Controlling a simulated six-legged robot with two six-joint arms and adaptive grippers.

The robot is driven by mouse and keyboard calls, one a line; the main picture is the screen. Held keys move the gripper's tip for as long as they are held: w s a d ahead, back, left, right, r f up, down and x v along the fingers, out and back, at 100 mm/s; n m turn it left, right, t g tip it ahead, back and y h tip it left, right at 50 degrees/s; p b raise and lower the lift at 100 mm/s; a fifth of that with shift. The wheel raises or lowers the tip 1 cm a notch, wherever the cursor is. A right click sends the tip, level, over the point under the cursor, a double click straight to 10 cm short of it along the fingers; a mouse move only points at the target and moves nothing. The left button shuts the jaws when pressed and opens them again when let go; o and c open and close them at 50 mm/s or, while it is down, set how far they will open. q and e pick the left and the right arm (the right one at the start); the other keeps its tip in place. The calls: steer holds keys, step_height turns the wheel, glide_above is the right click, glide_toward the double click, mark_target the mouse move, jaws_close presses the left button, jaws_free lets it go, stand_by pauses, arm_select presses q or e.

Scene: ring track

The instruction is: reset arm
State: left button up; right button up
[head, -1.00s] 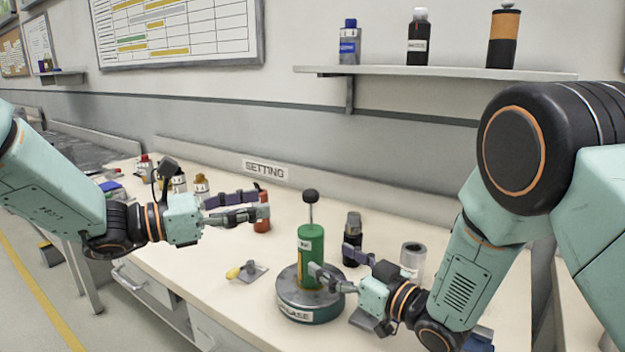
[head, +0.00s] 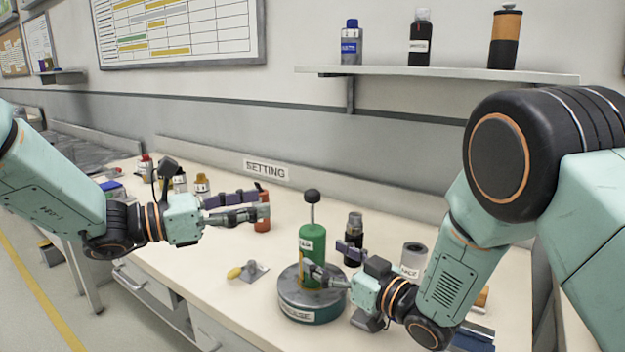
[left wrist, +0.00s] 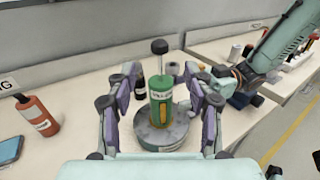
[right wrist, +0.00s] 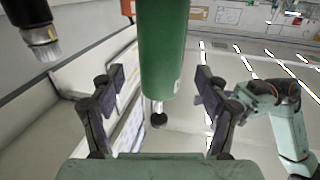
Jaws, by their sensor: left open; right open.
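My left gripper (head: 262,204) is open and empty, held above the table to the left of the green cylinder. Its spread fingers also show in the left wrist view (left wrist: 160,112), with the green cylinder (left wrist: 161,100) beyond them. My right gripper (head: 325,262) is open, close in front of the green cylinder (head: 312,242). In the right wrist view the green cylinder (right wrist: 162,50) appears between the spread fingers (right wrist: 160,100); I cannot tell whether they touch it. The cylinder stands upright on a round grey base (head: 310,300) and has a black-knobbed rod on top.
A dark bottle (head: 354,228) and a grey roll (head: 413,257) stand right of the cylinder. An orange bottle (head: 262,222) is behind my left gripper. A yellow-handled tool (head: 248,271) lies on the table (head: 235,305). A wall shelf (head: 440,72) holds several containers.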

steer(key=x, duration=0.4)
steer(key=shift+w+a, duration=0.15)
steer(key=shift+a, duration=0.05)
arm_select(q)
glide_above(313, 229)
steer(key=shift+f, duration=0.2)
arm_select(e)
steer(key=shift+a, duration=0.1)
arm_select(q)
step_height(313, 229, down, 4)
steer(key=shift+f, duration=0.25)
steer(key=v, duration=1.2)
steer(key=shift+n, duration=0.3)
steer(key=shift+a, duration=0.1)
steer(key=shift+s+f, duration=0.1)
